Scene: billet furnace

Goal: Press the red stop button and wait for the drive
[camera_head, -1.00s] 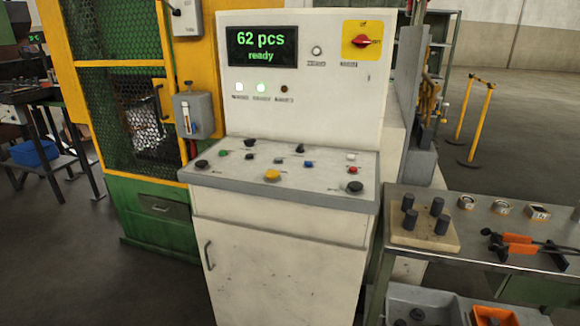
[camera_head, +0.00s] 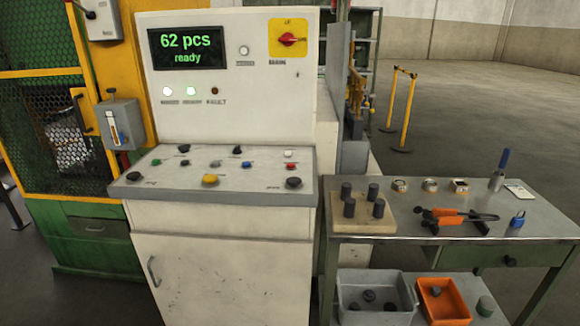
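The red stop button (camera_head: 291,166) is a small red cap at the right of the control desk (camera_head: 235,197), just below a white button (camera_head: 289,153). The cabinet's display (camera_head: 187,48) reads "62 pcs ready" in green. Two lamps under it are lit whitish green, and the fault lamp (camera_head: 214,91) is dark. A red rotary switch (camera_head: 289,39) sits on a yellow plate at the upper right. Neither of my grippers shows in the view.
Right of the cabinet stands a metal workbench (camera_head: 450,227) with a wooden block of dark pegs (camera_head: 360,211), orange-handled tongs (camera_head: 447,216) and a blue padlock (camera_head: 517,220). Grey and orange bins (camera_head: 441,301) sit below. A mesh-guarded machine (camera_head: 50,130) stands left. Open floor lies behind right.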

